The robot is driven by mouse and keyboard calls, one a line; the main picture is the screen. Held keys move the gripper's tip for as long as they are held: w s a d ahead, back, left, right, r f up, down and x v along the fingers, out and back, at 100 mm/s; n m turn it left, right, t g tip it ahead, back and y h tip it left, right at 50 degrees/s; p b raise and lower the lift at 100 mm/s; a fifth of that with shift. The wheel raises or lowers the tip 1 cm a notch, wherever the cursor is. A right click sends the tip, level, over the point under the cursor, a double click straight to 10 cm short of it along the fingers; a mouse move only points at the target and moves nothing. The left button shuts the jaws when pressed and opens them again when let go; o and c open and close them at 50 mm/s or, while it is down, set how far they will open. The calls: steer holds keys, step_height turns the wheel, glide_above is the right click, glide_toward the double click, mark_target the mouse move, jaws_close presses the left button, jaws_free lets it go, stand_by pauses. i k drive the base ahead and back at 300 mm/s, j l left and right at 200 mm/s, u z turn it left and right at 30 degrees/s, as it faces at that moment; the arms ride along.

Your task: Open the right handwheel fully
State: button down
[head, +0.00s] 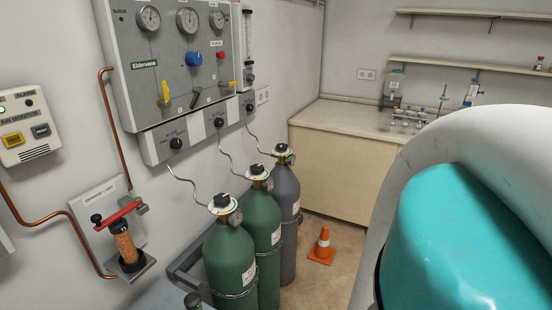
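Three gas cylinders stand in a row by the left wall in the head view, each with a dark handwheel on top. The right handwheel (281,149) tops the grey cylinder (286,192), the farthest one. The middle handwheel (256,170) and the left handwheel (222,199) top two green cylinders. How far any handwheel is turned cannot be told. My gripper is not in view. My arm (465,245), white with a teal cap, fills the lower right, close to the camera and apart from the cylinders in the picture.
A gauge panel (205,98) hangs above the cylinders, with thin hoses running down to them. An orange cone (322,246) stands on the floor right of the grey cylinder. A counter (340,118) with glassware is behind. A red-handled valve (122,213) is at left.

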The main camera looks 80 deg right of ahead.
mark_target(281, 147)
steer(key=l+z, duration=0.1)
steer(key=z, duration=1.85)
